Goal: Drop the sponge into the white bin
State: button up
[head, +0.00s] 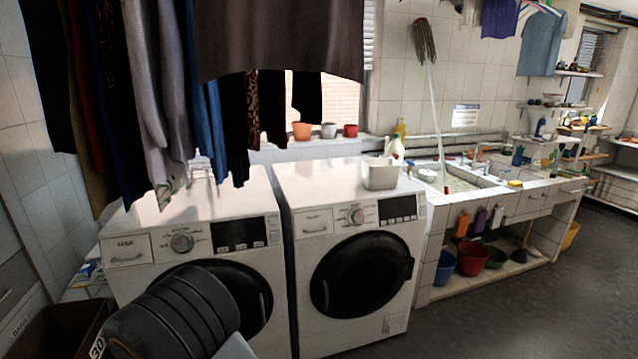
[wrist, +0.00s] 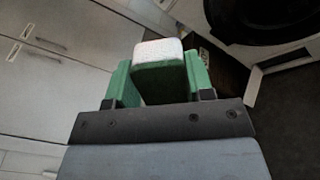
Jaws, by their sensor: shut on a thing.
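My gripper (wrist: 160,80) shows in the wrist view with its two green fingers on either side of the sponge (wrist: 158,64). It is shut on the sponge, which is a block with a pale top face and a green side. The sponge is not visible in the head view, where only part of my arm shows at the lower left, in front of the left washing machine. A white open container (head: 379,178), which looks like the white bin, stands on top of the right washing machine, near its back right. It is well away from my arm.
Two washing machines (head: 352,216) stand side by side. Clothes (head: 270,45) hang low above them. A bottle (head: 397,150) stands behind the white container. A tiled sink (head: 455,182) is to the right. A dark bin (head: 50,330) stands at the lower left. Floor (head: 540,310) is clear at right.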

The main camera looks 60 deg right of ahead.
aim_at(380, 186)
jog(key=z, duration=2.25)
